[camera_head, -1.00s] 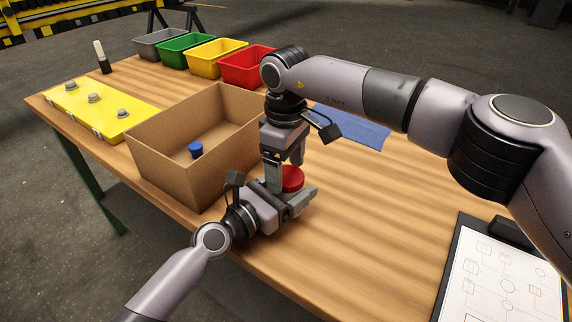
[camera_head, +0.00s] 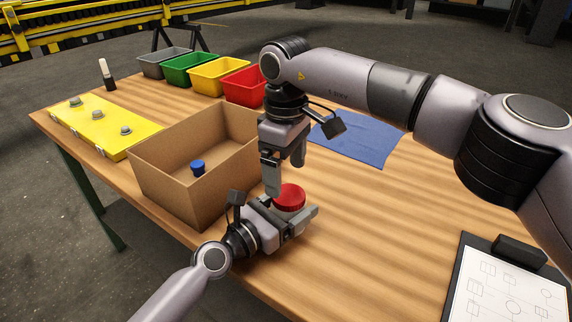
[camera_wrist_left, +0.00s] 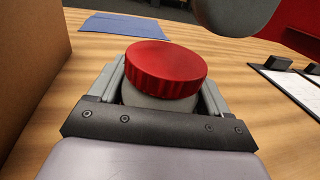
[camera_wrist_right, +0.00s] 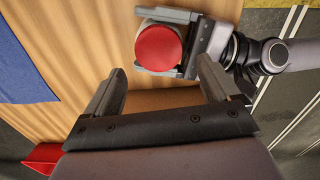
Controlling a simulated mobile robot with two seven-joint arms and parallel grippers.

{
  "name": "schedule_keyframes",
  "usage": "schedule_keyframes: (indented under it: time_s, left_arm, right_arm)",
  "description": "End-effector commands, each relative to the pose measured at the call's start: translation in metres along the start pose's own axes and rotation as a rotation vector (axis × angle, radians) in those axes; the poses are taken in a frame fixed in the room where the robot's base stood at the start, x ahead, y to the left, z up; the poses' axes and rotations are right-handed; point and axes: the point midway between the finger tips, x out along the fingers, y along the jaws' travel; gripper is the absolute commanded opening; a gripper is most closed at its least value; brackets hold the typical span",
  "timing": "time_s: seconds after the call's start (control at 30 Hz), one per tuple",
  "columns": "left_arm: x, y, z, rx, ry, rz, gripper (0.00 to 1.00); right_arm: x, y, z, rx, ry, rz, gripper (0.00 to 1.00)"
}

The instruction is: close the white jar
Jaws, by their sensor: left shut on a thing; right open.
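The white jar (camera_wrist_left: 150,98) is held low over the table by my left gripper (camera_head: 296,213), whose fingers are shut around its body. A ribbed red lid (camera_head: 289,195) sits on top of the jar. It also shows in the left wrist view (camera_wrist_left: 166,68), covering the jar's mouth; I cannot tell whether it is fully seated or tight. Most of the jar's body is hidden by the lid and the left fingers. My right gripper (camera_head: 285,177) points down, open and empty, just above the lid. The right wrist view shows the lid (camera_wrist_right: 159,48) beyond its fingertips.
An open cardboard box (camera_head: 165,176) with a blue-capped item (camera_head: 198,167) inside stands left of the grippers. A blue cloth (camera_head: 357,138), colored bins (camera_head: 214,76) and a yellow panel (camera_head: 100,122) lie farther back. A clipboard (camera_head: 505,285) is front right. The middle-right table is clear.

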Motion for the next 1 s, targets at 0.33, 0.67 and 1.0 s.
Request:
schedule_keyframes:
  time_s: [0.33, 0.67, 1.0]
  left_arm:
    - [0.000, -0.002, -0.002, -0.001, 0.003, -0.003, 0.00]
    - [0.000, -0.002, -0.002, -0.001, 0.003, -0.003, 0.00]
    - [0.000, -0.002, -0.001, -0.001, 0.003, -0.003, 0.00]
  right_arm:
    - [-0.003, 0.001, 0.001, -0.419, 0.000, 0.000, 0.89]
    - [-0.007, 0.001, 0.001, -0.966, 0.000, 0.002, 0.89]
    - [-0.012, 0.001, 0.002, -1.530, 0.000, 0.001, 0.89]
